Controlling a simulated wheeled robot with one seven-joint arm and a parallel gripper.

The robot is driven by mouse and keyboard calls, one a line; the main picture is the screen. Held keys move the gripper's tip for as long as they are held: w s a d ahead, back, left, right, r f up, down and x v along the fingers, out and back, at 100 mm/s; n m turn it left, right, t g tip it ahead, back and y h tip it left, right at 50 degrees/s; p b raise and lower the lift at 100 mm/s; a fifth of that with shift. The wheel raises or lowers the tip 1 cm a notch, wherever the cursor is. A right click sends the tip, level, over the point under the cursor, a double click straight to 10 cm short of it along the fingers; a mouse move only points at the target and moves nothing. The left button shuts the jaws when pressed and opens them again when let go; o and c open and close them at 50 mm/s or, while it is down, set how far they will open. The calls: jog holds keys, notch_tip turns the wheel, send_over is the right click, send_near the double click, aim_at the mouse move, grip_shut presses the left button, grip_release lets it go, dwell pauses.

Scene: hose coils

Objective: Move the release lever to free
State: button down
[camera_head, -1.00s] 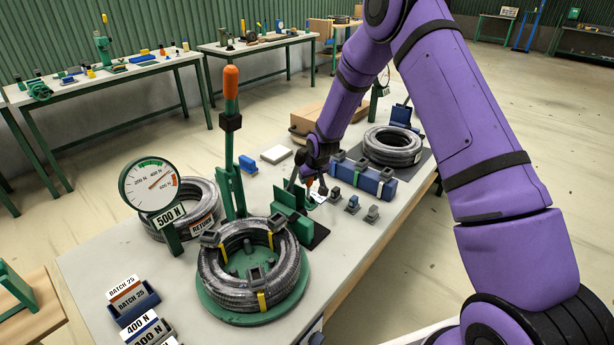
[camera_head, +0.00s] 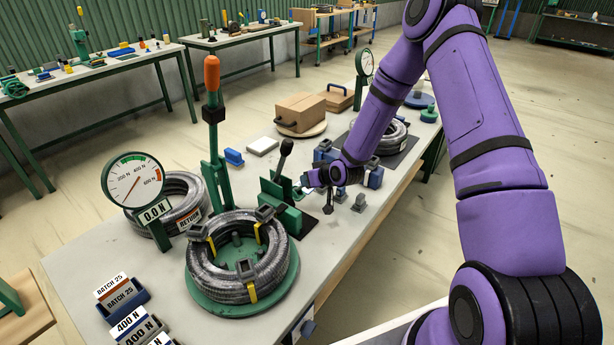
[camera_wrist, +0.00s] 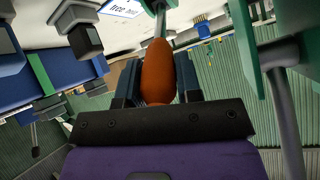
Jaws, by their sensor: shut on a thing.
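The release lever shows in the wrist view as an orange knob (camera_wrist: 158,72) on a thin grey rod. My gripper (camera_wrist: 158,88) is shut on this knob, one dark finger on each side. A white label (camera_wrist: 122,6) reading "free" lies beyond, cut off by the picture's edge. In the head view my gripper (camera_head: 306,181) is low over the bench, just right of a green bracket (camera_head: 281,207); the knob is hidden there. The gauge (camera_head: 134,181) reads 0.0 N. A hose coil (camera_head: 237,262) with yellow ties lies on the green round base (camera_head: 240,298).
A tall lever with an orange grip (camera_head: 211,73) stands behind the coil. A black-knobbed lever (camera_head: 285,152) rises beside the green bracket. Small grey clips (camera_head: 359,203) stand right of my gripper. A cardboard box (camera_head: 300,112) is farther back.

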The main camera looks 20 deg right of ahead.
jog(key=shift+s+d+f, duration=0.3)
jog(key=c, duration=0.8)
grip_release()
jog(key=shift+c, duration=0.2)
jog(key=shift+r, duration=0.1)
jog(key=shift+r, duration=0.1)
jog(key=v, duration=1)
jog(key=shift+s, duration=0.25)
jog(key=shift+d+r, duration=0.1)
jog(key=shift+d, duration=0.05)
